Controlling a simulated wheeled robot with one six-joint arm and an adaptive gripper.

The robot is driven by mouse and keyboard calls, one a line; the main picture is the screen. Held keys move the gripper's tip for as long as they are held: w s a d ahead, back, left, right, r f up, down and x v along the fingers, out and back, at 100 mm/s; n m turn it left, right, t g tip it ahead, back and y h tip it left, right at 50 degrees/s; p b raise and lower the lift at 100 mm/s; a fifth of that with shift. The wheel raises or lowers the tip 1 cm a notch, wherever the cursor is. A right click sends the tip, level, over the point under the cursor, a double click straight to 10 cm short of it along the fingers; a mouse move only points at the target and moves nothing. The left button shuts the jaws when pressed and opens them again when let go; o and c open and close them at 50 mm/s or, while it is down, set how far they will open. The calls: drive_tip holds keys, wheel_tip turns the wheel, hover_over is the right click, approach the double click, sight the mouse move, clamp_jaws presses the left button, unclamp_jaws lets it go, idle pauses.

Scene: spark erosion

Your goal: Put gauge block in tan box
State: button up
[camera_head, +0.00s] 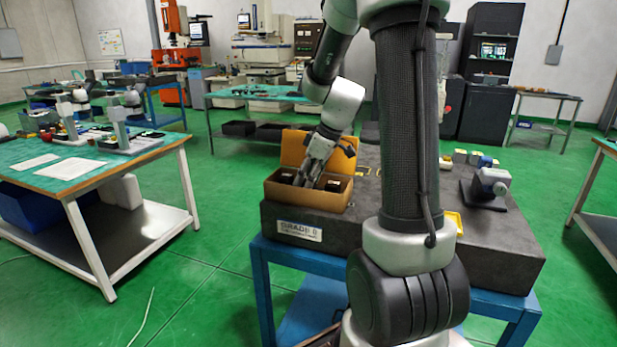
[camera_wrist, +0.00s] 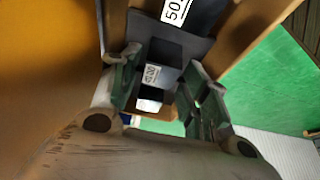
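The tan box (camera_head: 308,197) stands on the dark granite plate with its lid raised behind it. My gripper (camera_head: 314,178) reaches down into the box, between its walls. In the wrist view, a dark gauge block (camera_wrist: 165,50) with a small white label lies between the two fingertips of my gripper (camera_wrist: 163,62). The fingers stand apart, close to its sides; whether they touch it I cannot tell. Another dark block (camera_wrist: 190,20) with a white label reading 50 lies beyond the fingertips. In the head view, dark items show in the box on both sides of my gripper.
The granite plate (camera_head: 287,226) rests on a blue stand (camera_head: 262,285). A grey device (camera_head: 490,187) and small yellow-topped pieces (camera_head: 461,156) stand on its right side. A yellow tray (camera_head: 454,222) lies behind my arm. A workbench (camera_head: 100,160) stands left, with green floor between.

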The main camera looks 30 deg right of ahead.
drive_tip(key=shift+r, duration=0.1)
drive_tip(key=shift+r, duration=0.3)
drive_tip(key=v, duration=1.2)
drive_tip(key=s+a+m+h, duration=0.1)
drive_tip(key=s+a+m, duration=0.2)
drive_tip(key=s, duration=0.7)
drive_tip(key=s+a+m+h, duration=0.1)
drive_tip(key=s+a+m, duration=0.3)
drive_tip(key=s, duration=0.6)
drive_tip(key=shift+a+m+t+h, duration=0.3)
drive_tip(key=shift+a+t+h, duration=0.1)
drive_tip(key=shift+a, duration=0.1)
drive_tip(key=shift+f, duration=0.15)
